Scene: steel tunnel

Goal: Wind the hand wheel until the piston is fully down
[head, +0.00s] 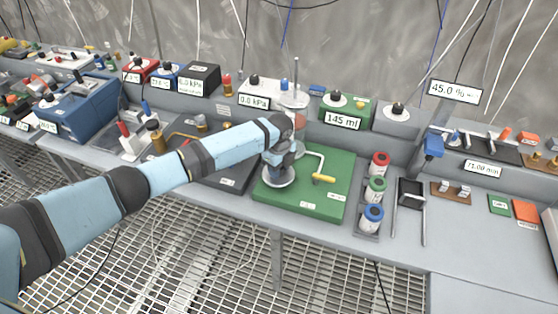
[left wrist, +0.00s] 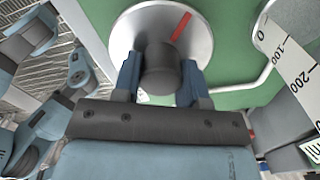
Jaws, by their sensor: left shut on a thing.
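The hand wheel (head: 280,181) is a silver disc on a green board (head: 325,205). The left wrist view shows its face (left wrist: 130,28) with a red mark (left wrist: 182,27) and a dark upright knob (left wrist: 162,70). My left gripper (head: 277,160) is shut on this knob, one finger on each side; the fingers also show in the left wrist view (left wrist: 160,78). A thin piston rod (head: 296,72) rises behind my wrist from a clear cylinder (head: 294,98), whose lower part my arm hides. The piston's height cannot be told. My right gripper is not seen.
A display reading 145 ml (head: 342,121) stands behind the board; a scale strip (left wrist: 297,70) shows in the left wrist view. A bent pale tube and yellow handle (head: 323,178) lie right of the wheel. Red, green and blue canisters (head: 376,188) stand further right.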

